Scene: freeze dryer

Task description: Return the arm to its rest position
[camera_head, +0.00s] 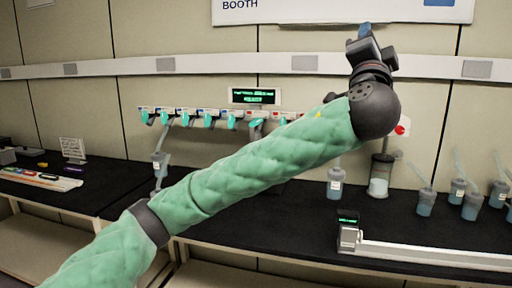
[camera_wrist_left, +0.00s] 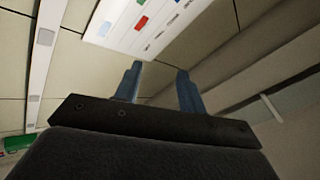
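My left arm, in a green quilted sleeve, reaches across the head view from the lower left to the upper right. My left gripper (camera_head: 365,32) is raised in front of the wall, high above the bench, and points up. In the left wrist view its two blue-grey fingers (camera_wrist_left: 159,70) stand apart with nothing between them, so it is open and empty. My right arm and gripper are in neither view.
A black bench (camera_head: 290,222) runs below the arm. The freeze dryer's row of valves (camera_head: 205,115) and small display (camera_head: 254,96) are partly behind the arm. Flasks (camera_head: 470,207) stand at the right, near a long white device (camera_head: 435,255). A wall sign (camera_head: 340,10) is close to the gripper.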

